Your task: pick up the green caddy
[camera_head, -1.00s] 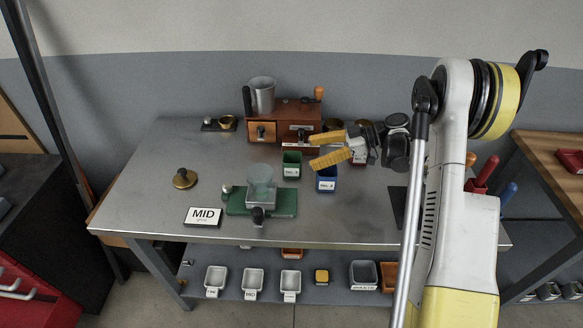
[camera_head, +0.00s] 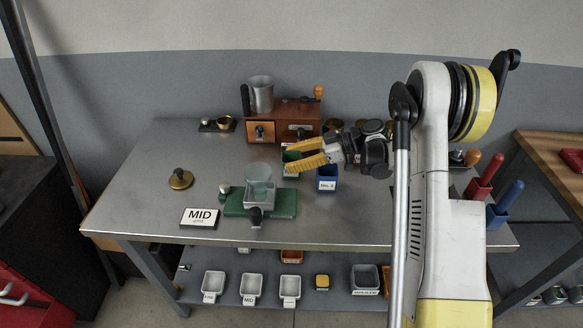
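The green caddy (camera_head: 291,157) stands on the metal bench, in front of the brown wooden drawer box. My gripper (camera_head: 287,159) comes in from the right with its two yellow fingers at the caddy, one behind it and one across its front. The fingers are apart, with green showing between them. The front finger hides part of the caddy and its label. I cannot tell whether the fingers press on its walls. The caddy appears upright on the bench.
A blue caddy (camera_head: 327,178) stands close by, just right of and in front of the green one. A scale with a clear cup (camera_head: 259,176) on a green base (camera_head: 284,203) is in front left. The drawer box (camera_head: 283,113) stands behind.

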